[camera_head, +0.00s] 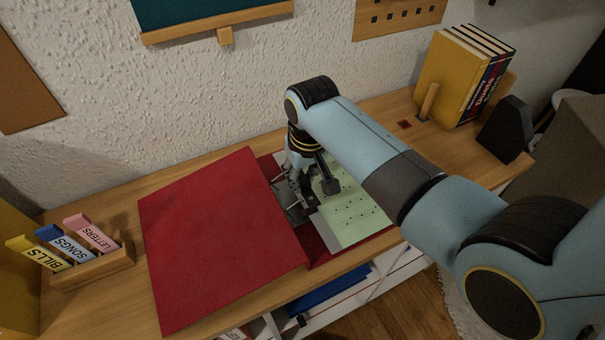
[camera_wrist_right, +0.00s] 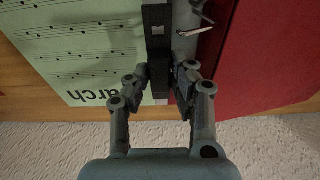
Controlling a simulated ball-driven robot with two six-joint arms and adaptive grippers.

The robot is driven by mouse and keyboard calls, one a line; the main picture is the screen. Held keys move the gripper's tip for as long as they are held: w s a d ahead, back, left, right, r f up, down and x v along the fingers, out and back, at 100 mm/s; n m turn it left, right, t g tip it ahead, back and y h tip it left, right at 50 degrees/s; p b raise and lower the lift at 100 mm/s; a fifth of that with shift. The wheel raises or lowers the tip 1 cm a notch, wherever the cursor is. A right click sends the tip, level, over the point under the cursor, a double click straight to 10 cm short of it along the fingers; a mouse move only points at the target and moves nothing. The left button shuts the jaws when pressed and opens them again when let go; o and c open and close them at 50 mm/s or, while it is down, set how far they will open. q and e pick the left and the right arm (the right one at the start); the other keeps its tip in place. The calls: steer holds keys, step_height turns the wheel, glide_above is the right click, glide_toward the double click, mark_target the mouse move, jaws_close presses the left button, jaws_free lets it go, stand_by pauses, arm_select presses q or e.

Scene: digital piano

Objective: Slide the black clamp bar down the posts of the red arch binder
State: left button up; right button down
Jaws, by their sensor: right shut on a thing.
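The red arch binder (camera_head: 215,235) lies open on the wooden desk, its red cover spread to the left. A pale green music sheet (camera_head: 358,215) lies on its right side and also shows in the right wrist view (camera_wrist_right: 85,50). My right gripper (camera_head: 305,200) is over the binder's middle. In the right wrist view, my right gripper (camera_wrist_right: 160,80) is shut on the black clamp bar (camera_wrist_right: 157,25), which runs along the sheet's edge. Metal posts or arches (camera_wrist_right: 200,18) show beside the bar. How far down the bar sits cannot be told. My left gripper is not in view.
A wooden holder (camera_head: 95,265) with labelled tabs stands at the left. Several upright books (camera_head: 455,75) and a black object (camera_head: 505,130) stand at the far right. The wall is close behind the desk. Some bare desk shows right of my arm.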

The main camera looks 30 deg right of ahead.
steer(key=shift+f+b, duration=0.4)
steer(key=shift+f, duration=0.45)
stand_by(0.6)
steer(key=c, duration=1.1)
jaws_free()
steer(key=shift+r+p, duration=0.5)
steer(key=shift+r, duration=4)
